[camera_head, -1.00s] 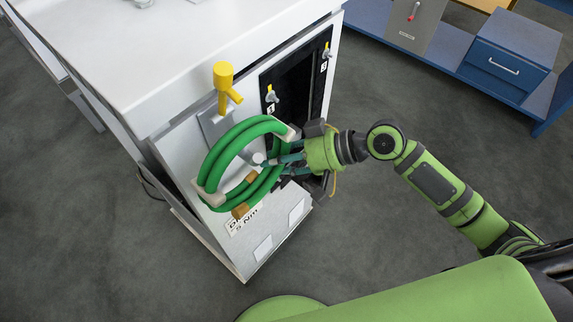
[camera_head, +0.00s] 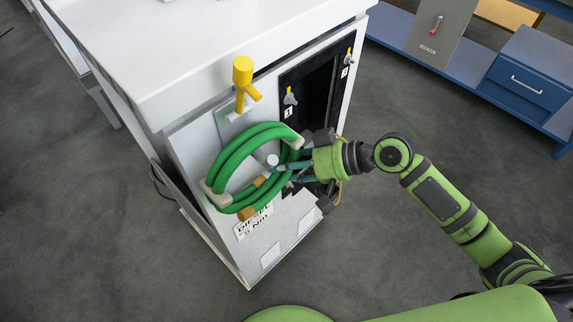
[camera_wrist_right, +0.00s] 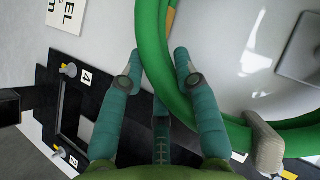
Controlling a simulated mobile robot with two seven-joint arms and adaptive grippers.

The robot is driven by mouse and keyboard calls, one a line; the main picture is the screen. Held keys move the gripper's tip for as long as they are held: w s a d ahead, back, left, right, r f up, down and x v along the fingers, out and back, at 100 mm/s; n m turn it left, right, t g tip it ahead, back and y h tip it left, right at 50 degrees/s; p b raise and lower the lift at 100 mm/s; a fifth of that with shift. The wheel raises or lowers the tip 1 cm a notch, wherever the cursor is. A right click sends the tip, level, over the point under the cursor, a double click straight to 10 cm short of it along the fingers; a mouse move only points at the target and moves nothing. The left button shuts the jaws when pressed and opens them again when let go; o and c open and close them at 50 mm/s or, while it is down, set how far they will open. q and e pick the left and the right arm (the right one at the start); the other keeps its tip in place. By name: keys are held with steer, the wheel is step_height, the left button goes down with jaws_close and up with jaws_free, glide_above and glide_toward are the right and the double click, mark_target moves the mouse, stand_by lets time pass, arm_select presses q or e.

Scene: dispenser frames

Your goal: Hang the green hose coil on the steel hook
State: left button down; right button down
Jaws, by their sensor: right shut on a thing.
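The green hose coil (camera_head: 232,160) has pale clips and brass ends. It hangs at the front of the white dispenser cabinet (camera_head: 190,150), below a yellow nozzle. The pale round end of the steel hook (camera_head: 272,160) shows inside the coil's ring; whether the coil rests on the hook I cannot tell. My right gripper (camera_head: 284,166) is shut on the coil's right side. In the right wrist view, the coil (camera_wrist_right: 152,45) passes between the teal fingertips (camera_wrist_right: 158,62). My left gripper is not in view.
The yellow nozzle (camera_head: 243,72) sticks out above the coil. A dark recess (camera_head: 312,90) with numbered tags lies to the right of it. A blue bench (camera_head: 470,70) with a drawer unit stands at the back right. The floor between is clear.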

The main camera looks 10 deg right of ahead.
steer(key=shift+r, duration=0.15)
